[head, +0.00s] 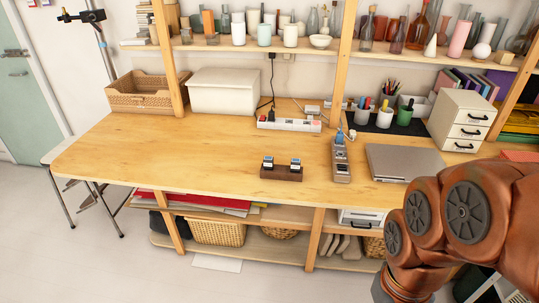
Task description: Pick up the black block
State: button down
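I cannot make out a plain black block with certainty. A small dark brown block-like stand (281,173) sits near the front edge of the wooden table (190,150). Two small dark pieces with pale tops, a left one (268,162) and a right one (295,164), sit on or just behind it. My gripper does not show in the head view. Only my orange-brown arm fills the lower right, apart from the stand, and it hides the table's right front corner.
A power strip (289,124) and a grey strip-like device (341,160) lie behind and right of the stand. A closed laptop (405,163) lies right. A white box (225,92) and a woven basket (145,93) stand at back left. The table's left half is clear.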

aim_at(268, 161)
jog(key=k, duration=0.35)
jog(key=u, duration=0.15)
jog(key=i, duration=0.7)
jog(key=u, duration=1.05)
jog(key=i, duration=0.4)
jog(key=u, duration=0.4)
